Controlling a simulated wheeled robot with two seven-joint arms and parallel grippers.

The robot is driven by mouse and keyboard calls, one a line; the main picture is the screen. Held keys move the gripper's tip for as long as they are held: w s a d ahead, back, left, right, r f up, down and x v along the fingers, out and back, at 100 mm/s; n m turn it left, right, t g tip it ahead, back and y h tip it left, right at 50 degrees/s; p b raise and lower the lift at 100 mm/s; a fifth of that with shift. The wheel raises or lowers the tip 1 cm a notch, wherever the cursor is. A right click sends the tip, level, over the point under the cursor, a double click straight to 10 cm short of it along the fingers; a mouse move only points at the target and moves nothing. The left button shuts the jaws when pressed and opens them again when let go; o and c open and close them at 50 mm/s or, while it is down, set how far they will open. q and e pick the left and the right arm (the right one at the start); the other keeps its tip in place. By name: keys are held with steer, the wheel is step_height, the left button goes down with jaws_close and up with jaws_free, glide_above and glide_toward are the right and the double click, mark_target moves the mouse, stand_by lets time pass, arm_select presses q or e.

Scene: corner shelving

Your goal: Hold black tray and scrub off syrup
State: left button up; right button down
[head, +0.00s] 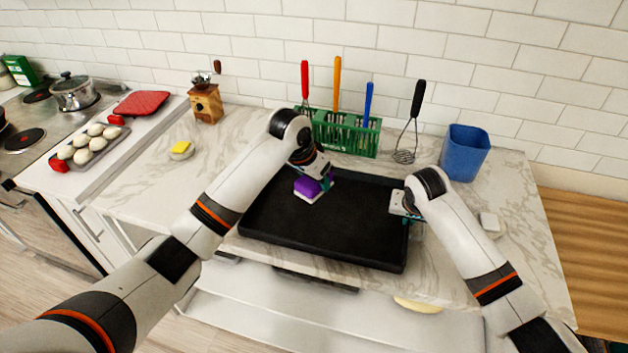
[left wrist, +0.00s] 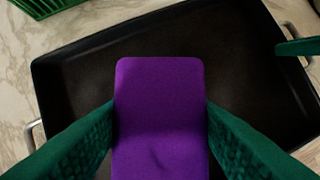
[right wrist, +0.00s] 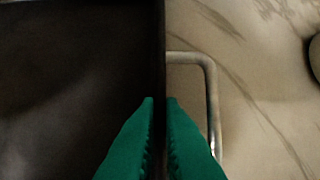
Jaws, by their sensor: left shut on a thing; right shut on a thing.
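The black tray (head: 330,223) lies on the marble counter; its dark inside also shows in the left wrist view (left wrist: 70,90). My left gripper (head: 322,180) is shut on a purple sponge (head: 308,188) with a pale underside, held over the tray's far left part. The sponge fills the middle of the left wrist view (left wrist: 160,115) between the green fingers. I cannot tell whether it touches the tray floor. My right gripper (right wrist: 160,105) is shut on the tray's right rim, beside a metal handle (right wrist: 205,90). No syrup is clearly visible on the dark tray.
A green rack (head: 345,134) with several utensils stands behind the tray. A blue bin (head: 465,152) stands at the back right. The counter between dish and tray is clear.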

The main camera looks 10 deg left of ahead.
steer(key=c, duration=1.5)
jaws_free()
